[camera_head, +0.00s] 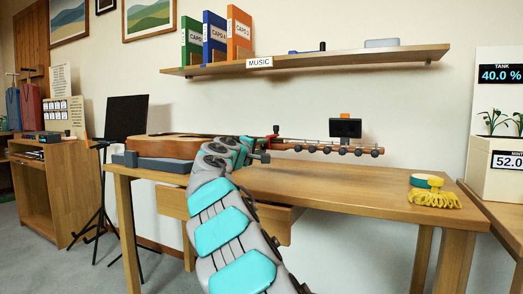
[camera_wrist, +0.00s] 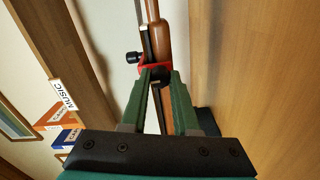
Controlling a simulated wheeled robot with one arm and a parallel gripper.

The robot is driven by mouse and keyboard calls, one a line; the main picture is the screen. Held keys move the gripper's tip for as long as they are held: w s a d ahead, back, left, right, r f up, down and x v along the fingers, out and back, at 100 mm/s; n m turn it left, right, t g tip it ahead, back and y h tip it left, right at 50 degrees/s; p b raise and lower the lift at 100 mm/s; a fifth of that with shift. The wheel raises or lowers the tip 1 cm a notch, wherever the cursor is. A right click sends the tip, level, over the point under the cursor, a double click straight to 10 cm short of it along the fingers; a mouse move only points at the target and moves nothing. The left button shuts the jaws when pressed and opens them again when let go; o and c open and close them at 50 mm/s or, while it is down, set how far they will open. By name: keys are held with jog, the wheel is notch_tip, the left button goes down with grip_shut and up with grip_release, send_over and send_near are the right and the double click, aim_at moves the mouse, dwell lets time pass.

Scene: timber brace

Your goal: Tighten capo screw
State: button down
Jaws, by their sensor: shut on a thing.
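The guitar (camera_head: 180,147) lies on the wooden table, its neck reaching right to the headstock (camera_head: 340,149) with several tuning pegs. A red capo (camera_head: 275,130) sits on the neck. The capo also shows in the wrist view (camera_wrist: 158,67), with a black screw knob (camera_wrist: 132,57) at its left side. My gripper (camera_wrist: 159,74) has its two green fingers at the capo, with the dark neck seen between them. It is shut on the capo; the exact contact is partly hidden. In the head view my arm covers part of the guitar body and neck.
A blue-grey support (camera_head: 150,164) lies under the guitar body. A small black device (camera_head: 345,128) is clipped at the headstock. A teal roll (camera_head: 426,181) and a yellow object (camera_head: 434,198) lie at the table's right. A shelf (camera_head: 310,60) with binders hangs above.

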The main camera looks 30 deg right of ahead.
dwell(0.3)
jog(key=c, duration=0.7)
grip_release()
jog(key=shift+o, duration=0.2)
jog(key=shift+v, duration=0.8)
jog(key=v, duration=0.6)
jog(key=shift+a, duration=0.1)
